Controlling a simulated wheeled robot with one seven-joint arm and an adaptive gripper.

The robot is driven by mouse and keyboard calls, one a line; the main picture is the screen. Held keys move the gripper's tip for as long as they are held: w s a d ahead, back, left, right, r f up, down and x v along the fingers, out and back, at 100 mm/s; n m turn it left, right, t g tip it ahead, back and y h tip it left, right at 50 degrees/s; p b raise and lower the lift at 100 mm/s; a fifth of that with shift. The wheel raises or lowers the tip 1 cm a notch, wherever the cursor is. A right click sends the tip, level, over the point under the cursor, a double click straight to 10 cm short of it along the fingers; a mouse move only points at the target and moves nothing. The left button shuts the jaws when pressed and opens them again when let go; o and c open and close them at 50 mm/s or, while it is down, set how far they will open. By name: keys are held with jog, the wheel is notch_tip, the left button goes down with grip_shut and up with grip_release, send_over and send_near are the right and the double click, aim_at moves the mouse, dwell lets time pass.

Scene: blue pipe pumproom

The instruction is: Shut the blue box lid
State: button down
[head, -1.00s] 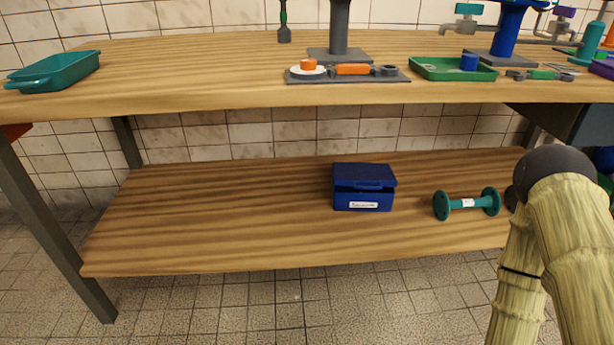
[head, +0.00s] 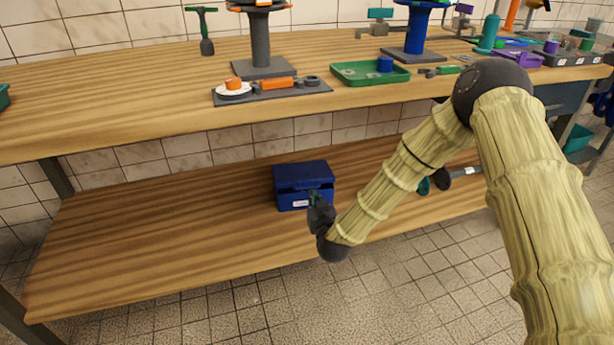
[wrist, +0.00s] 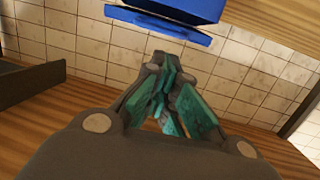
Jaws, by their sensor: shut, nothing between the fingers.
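The blue box (head: 292,202) sits on the lower wooden shelf with a white label on its front. Its lid (head: 301,172) lies over the top, and a dark band shows under the lid's front edge. I cannot tell how wide any gap is. My gripper (head: 313,196) is shut and empty, in front of the box's right front corner and hiding part of it. In the wrist view the green fingers (wrist: 166,62) are together, pointing towards the blue box (wrist: 190,8), whose protruding blue edge (wrist: 158,24) shows close beyond the fingertips. Contact is unclear.
The upper tabletop (head: 130,110) overhangs the shelf and bears a green tray (head: 345,76) and a grey board with orange parts (head: 270,91). A green flanged pipe piece (head: 424,186) is partly hidden behind my arm. The lower shelf (head: 150,230) is clear left of the box.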

notch_tip(320, 180, up, 4)
jog(key=w+t, duration=0.1)
jog(key=w, duration=0.1)
jog(key=b, duration=0.3)
send_over(307, 180)
jog(key=a+v, duration=0.1)
jog(key=v, duration=0.3)
jog(key=shift+w+f, duration=0.1)
jog(key=shift+f, duration=0.55)
jog(key=shift+s+d+f+b, duration=0.1)
jog(key=shift+s+f+b, duration=0.2)
jog(key=shift+f, duration=0.3)
jog(key=shift+s+f+b, duration=0.2)
jog(key=shift+f+b, duration=0.15)
jog(key=shift+f, duration=0.2)
jog(key=shift+s+d+f+b, duration=0.1)
jog(key=shift+s+f+b, duration=0.2)
jog(key=shift+f, duration=0.3)
